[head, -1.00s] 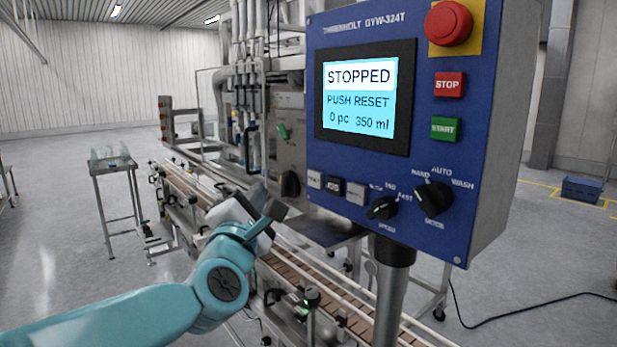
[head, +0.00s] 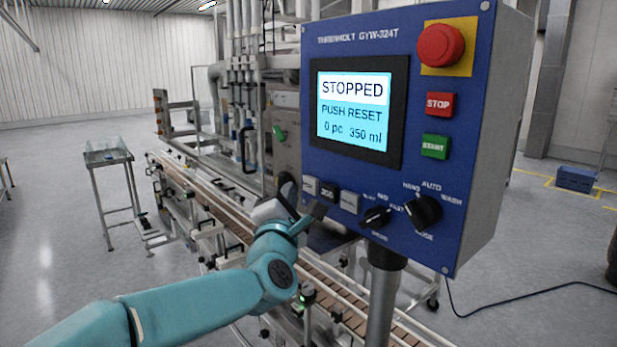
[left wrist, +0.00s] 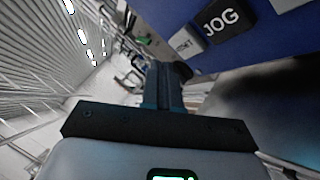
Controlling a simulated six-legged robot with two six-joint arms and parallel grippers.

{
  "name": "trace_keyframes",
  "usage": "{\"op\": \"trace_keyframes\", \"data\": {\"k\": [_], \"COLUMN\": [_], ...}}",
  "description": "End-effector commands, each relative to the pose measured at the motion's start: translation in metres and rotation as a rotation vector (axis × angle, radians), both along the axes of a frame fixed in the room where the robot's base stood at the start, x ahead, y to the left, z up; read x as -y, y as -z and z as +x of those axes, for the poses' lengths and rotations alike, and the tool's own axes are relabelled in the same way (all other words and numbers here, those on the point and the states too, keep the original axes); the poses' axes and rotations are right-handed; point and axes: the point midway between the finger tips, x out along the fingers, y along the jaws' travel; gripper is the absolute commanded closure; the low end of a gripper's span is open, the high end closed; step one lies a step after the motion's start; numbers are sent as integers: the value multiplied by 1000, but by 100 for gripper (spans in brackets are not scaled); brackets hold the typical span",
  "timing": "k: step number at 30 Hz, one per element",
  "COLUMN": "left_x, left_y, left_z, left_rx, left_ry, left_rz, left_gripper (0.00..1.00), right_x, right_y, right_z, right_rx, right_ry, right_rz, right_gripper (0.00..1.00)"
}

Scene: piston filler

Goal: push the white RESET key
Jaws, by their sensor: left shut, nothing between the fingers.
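The blue control panel (head: 455,190) carries a row of three small keys. A white key (head: 311,186) is at the left, the black JOG key (head: 327,192) in the middle, and another pale key (head: 349,201) at the right. The lettering on both pale keys is too small to read, so I cannot tell which is RESET. The left wrist view shows the left white key (left wrist: 185,43) beside JOG (left wrist: 222,22). My left gripper (head: 317,209) is shut and empty, just below the key row; contact is not visible. Its fingers (left wrist: 167,80) show in the wrist view. My right gripper is not visible.
The screen (head: 352,108) reads STOPPED, PUSH RESET, 0 pc, 350 ml. Two black knobs (head: 376,217) (head: 424,212) sit right of the keys. Red STOP (head: 439,104), green START (head: 435,146) and a red mushroom button (head: 440,45) are above. A conveyor (head: 335,290) runs below.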

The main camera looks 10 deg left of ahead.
Motion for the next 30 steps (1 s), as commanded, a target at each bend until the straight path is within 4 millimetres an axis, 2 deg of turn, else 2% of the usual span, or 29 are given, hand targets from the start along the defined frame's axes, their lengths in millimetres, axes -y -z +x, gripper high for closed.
{"op": "trace_keyframes", "data": {"k": [7,30], "left_x": [8,7], "left_y": [1,1], "left_z": [9,9], "left_rx": [0,0], "left_ry": [0,0], "left_rz": [1,1], "left_gripper": [100,100], "right_x": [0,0], "right_y": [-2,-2], "right_z": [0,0], "right_rx": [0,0], "right_ry": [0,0], "right_rz": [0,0], "right_gripper": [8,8]}}
